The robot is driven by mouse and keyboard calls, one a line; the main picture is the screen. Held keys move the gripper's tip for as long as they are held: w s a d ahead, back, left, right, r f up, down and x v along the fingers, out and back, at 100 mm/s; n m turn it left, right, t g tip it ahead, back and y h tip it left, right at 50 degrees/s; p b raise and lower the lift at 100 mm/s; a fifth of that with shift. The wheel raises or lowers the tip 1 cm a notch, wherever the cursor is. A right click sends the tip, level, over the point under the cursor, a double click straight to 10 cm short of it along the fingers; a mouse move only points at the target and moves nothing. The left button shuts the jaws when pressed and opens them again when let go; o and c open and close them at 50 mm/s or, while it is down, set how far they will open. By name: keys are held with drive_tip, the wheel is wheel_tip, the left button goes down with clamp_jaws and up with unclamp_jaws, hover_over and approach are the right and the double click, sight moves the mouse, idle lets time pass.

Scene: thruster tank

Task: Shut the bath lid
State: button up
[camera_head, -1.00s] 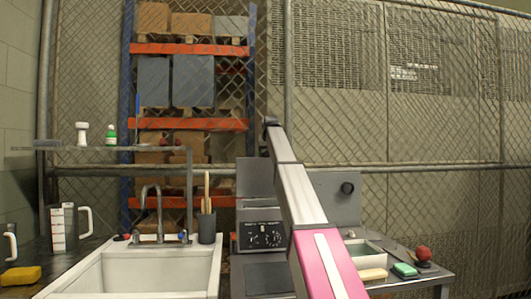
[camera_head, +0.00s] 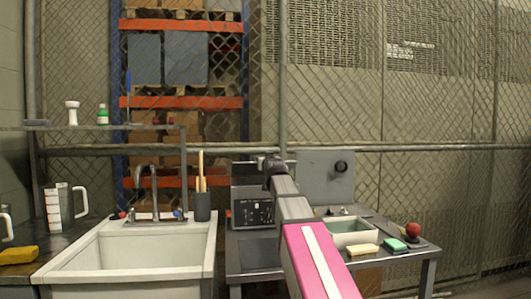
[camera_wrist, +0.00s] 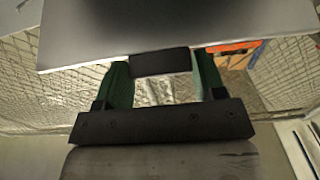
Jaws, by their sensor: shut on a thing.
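The bath with a dark control panel (camera_head: 253,213) stands on the table behind my arm, right of the sink. Its grey lid (camera_head: 246,174) stands raised behind the control panel, its right part hidden by my arm. In the wrist view the lid (camera_wrist: 75,28) fills the top of the picture, with a dark handle (camera_wrist: 160,62) at its edge. My gripper (camera_wrist: 162,66) has its green fingers on either side of this handle and is shut on it. In the head view the fingers are hidden by my own arm.
The sink (camera_head: 135,250) and a utensil cup (camera_head: 202,207) are at left.

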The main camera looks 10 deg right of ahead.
wheel_tip(320, 180, down, 8)
drive_tip(key=s+t, duration=0.1)
drive_tip(key=s, duration=0.1)
drive_tip(key=shift+f, duration=0.2)
drive_tip(key=shift+s, duration=0.1)
idle(0.4)
drive_tip(key=o, duration=1.3)
drive_tip(key=shift+s, duration=0.1)
drive_tip(key=s, duration=0.7)
drive_tip(key=s+f, duration=0.1)
drive_tip(key=s, duration=0.2)
drive_tip(key=shift+s+f, duration=0.1)
drive_tip(key=shift+s, duration=0.15)
